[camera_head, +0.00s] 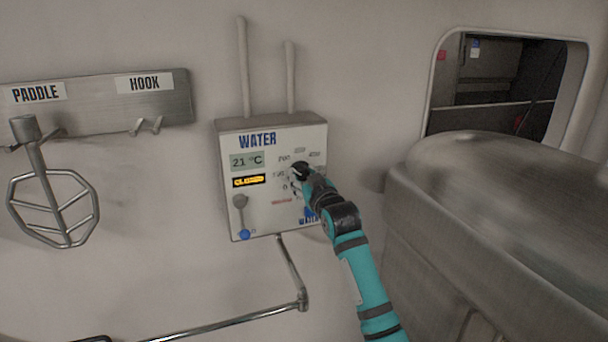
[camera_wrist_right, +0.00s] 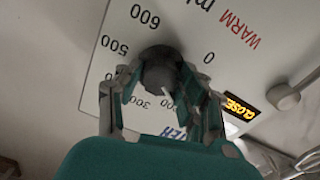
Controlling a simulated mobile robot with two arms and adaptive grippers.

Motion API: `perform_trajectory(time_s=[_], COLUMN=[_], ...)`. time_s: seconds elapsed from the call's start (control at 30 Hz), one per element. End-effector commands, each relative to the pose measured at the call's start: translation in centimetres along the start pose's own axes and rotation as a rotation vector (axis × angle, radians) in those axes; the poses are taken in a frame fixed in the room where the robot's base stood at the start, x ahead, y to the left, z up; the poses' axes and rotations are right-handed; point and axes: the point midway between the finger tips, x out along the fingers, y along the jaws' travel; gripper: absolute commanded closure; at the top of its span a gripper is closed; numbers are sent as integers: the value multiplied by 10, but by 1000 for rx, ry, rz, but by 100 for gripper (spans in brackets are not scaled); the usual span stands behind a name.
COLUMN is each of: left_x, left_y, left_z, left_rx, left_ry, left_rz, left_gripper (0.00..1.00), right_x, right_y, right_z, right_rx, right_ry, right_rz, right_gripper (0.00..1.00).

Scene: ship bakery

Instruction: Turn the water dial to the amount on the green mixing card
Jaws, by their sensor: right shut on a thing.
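The water box (camera_head: 272,160) is on the wall in the head view, with a "21 °C" display and an amber display reading "CLOSED". My right gripper (camera_head: 300,172) is at the dial on its face and covers most of it. In the right wrist view the gripper (camera_wrist_right: 162,90) is shut on the dark round dial (camera_wrist_right: 160,72), a finger on each side. A light pointer mark on the dial faces down, between 300 and a partly covered number. The 600, 500 and 0 also show. No green mixing card is in view. My left gripper is not in view.
A lever (camera_head: 240,202) is on the box's left side, above a blue mark. A rack (camera_head: 100,108) labelled PADDLE and HOOK holds a wire paddle (camera_head: 52,205) at left. A metal pipe (camera_head: 290,270) runs below. A large metal machine (camera_head: 490,220) stands at right.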

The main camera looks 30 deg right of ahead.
Motion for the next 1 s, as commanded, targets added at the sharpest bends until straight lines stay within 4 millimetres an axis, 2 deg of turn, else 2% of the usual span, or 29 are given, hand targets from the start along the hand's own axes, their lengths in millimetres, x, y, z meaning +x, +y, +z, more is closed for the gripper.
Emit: perform_trajectory(time_s=[0.4, 0.97, 1.0], left_x=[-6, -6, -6], left_y=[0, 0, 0], left_z=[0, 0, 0], left_rx=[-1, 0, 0], left_ry=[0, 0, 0], left_rz=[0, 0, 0], left_gripper=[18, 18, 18], right_x=[0, 0, 0], right_y=[-2, -2, -2], right_z=[4, 4, 4], right_rx=[202, 233, 233], right_ry=[-9, -9, -9], right_rz=[-3, -3, -3], right_gripper=[93, 93, 60])
